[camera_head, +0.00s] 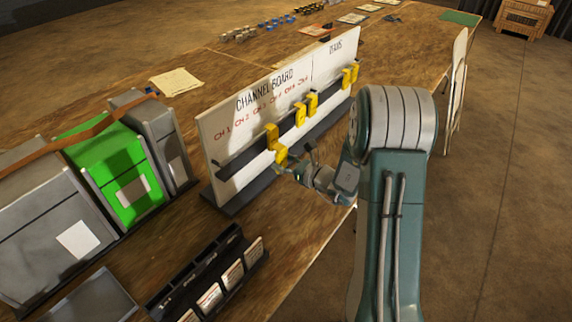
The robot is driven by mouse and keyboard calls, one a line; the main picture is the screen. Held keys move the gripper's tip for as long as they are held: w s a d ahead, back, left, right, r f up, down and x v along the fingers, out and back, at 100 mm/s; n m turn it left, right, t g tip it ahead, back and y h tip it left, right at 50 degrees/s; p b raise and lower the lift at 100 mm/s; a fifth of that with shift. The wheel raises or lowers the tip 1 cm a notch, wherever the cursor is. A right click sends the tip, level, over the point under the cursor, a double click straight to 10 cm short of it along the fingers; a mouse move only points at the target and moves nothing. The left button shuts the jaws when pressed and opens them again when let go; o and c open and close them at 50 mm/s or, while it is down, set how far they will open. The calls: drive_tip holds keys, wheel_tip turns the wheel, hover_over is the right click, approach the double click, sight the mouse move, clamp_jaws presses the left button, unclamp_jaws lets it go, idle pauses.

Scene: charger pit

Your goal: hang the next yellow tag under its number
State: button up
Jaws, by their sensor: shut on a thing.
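The white channel board (215,125) stands upright on the wooden table, with red channel numbers in a row above a dark rail (238,163). A yellow tag (272,135) hangs on the rail left of centre. Two more yellow tags (300,115) hang close together near the middle, and two others (346,78) hang at the right end. My gripper (283,166) is in front of the board, shut on another yellow tag (281,153), just below and right of the leftmost hanging one. I cannot tell whether the held tag touches the rail. The fingertips are small and partly hidden.
A green binder-like case (115,165) stands between grey ones left of the board. A black card rack (205,275) stands at the front, near a grey tray (95,302). Paper (175,82) lies behind the board. The table edge is close to my arm.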

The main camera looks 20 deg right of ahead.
drive_tip(key=shift+w+a, duration=0.15)
drive_tip(key=shift+w, duration=0.3)
drive_tip(key=shift+r+x, duration=0.2)
drive_tip(key=shift+x, duration=1.9)
drive_tip(key=shift+r+x, duration=0.15)
drive_tip(key=shift+x, duration=1.9)
drive_tip(key=shift+a+f, duration=0.1)
drive_tip(key=shift+f, duration=0.55)
drive_tip(key=o, duration=1.1)
drive_tip(key=shift+o, duration=0.2)
